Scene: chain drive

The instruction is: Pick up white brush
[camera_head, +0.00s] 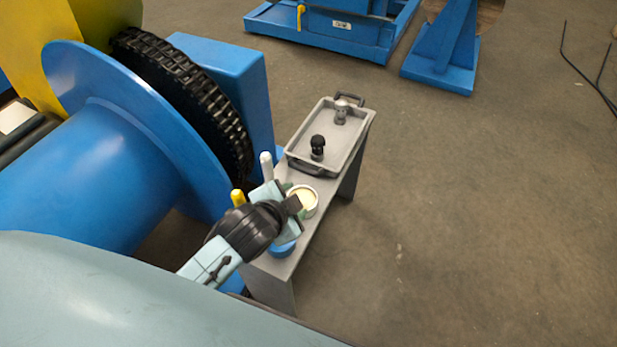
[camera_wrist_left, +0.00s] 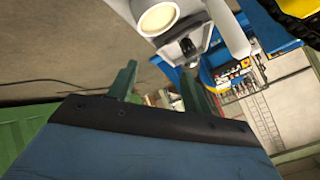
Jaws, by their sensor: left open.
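The white brush (camera_head: 266,166) shows as a pale rounded handle standing up near the bench's left edge, just beyond my left gripper (camera_head: 286,207). Its lower part is hidden by the gripper. In the left wrist view a white rod, likely the same brush (camera_wrist_left: 227,27), stands up and to the right of the green fingers. My left gripper (camera_wrist_left: 158,82) is open, with nothing between its fingers. In the head view the gripper is over the near part of the grey bench (camera_head: 325,195). My right gripper is not in view.
A white tin with cream contents (camera_head: 306,202) sits close beside the gripper. A yellow handle (camera_head: 238,197) and a blue round item (camera_head: 283,249) are nearby. A grey tray (camera_head: 352,150) with two knobbed parts lies beyond. The large blue drum (camera_head: 90,170) and black chain (camera_head: 190,90) stand left.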

